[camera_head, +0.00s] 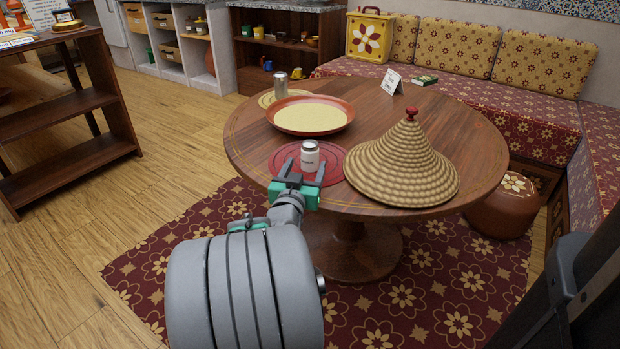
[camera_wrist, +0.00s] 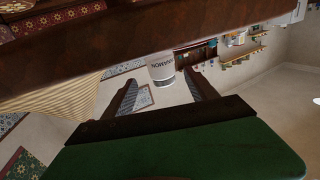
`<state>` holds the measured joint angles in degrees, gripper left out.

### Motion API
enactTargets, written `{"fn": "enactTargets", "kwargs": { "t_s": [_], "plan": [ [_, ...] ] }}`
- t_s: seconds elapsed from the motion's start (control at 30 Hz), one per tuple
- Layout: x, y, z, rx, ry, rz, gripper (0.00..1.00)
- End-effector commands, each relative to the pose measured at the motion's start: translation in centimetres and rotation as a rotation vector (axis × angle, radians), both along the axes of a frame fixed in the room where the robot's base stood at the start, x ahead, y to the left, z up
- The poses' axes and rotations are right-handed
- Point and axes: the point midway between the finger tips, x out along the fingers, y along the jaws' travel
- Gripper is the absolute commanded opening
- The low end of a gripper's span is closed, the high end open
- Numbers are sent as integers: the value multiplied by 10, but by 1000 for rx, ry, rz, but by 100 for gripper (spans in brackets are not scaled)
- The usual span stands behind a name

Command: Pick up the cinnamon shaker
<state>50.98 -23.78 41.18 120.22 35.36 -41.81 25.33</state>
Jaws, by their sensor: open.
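The cinnamon shaker (camera_head: 310,156) is a small white cylinder with a grey top. It stands upright on a round red mat (camera_head: 284,154) near the front edge of the round wooden table. My gripper (camera_head: 306,172) is open, its two fingers reaching over the mat on either side of the shaker. In the wrist view the shaker (camera_wrist: 161,72) shows dark lettering on its side and sits just beyond and between the fingertips (camera_wrist: 165,88). Whether the fingers touch it cannot be told.
On the table (camera_head: 420,110), a woven conical lid (camera_head: 404,168) stands close to the right of the mat. A wide shallow dish (camera_head: 310,116) lies behind, with a metal shaker (camera_head: 281,84) beyond it.

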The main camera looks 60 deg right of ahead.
Motion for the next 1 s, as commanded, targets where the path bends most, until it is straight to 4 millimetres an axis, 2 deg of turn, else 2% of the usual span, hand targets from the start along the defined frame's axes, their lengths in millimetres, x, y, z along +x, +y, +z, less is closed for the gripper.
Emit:
{"fn": "enactTargets", "kwargs": {
  "t_s": [0.4, 0.47, 0.7, 1.0],
  "plan": [
    [17, -64, -2, 0, 0, 0, 66],
    [18, -69, -1, -1, -1, 1, 66],
    [19, -71, 1, 0, 1, 2, 65],
    [20, -70, 1, 0, 0, 3, 40]
  ]
}}
